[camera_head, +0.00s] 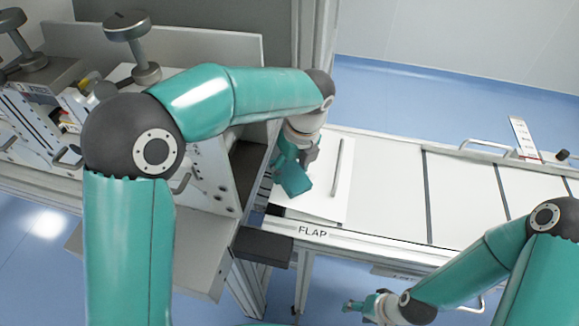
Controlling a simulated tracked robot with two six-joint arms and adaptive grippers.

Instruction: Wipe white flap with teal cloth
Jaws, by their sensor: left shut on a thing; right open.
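The white flap (325,188) lies at the left end of the white conveyor top, above a "FLAP" label. A dark-edged handle bar stands along its right side. My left gripper (299,160) is over the left part of the flap, shut on the teal cloth (293,180). The cloth hangs below the fingers over the flap's left side; whether it touches the surface is hard to tell. My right gripper (360,305) is open and empty, low in front of the conveyor and apart from the flap.
The conveyor (390,185) runs right in white panels with dark seams. A machine housing (215,170) with knobs and handles stands at the left, next to the flap. A dark block (262,247) sits at the flap's front left corner. Blue floor lies around.

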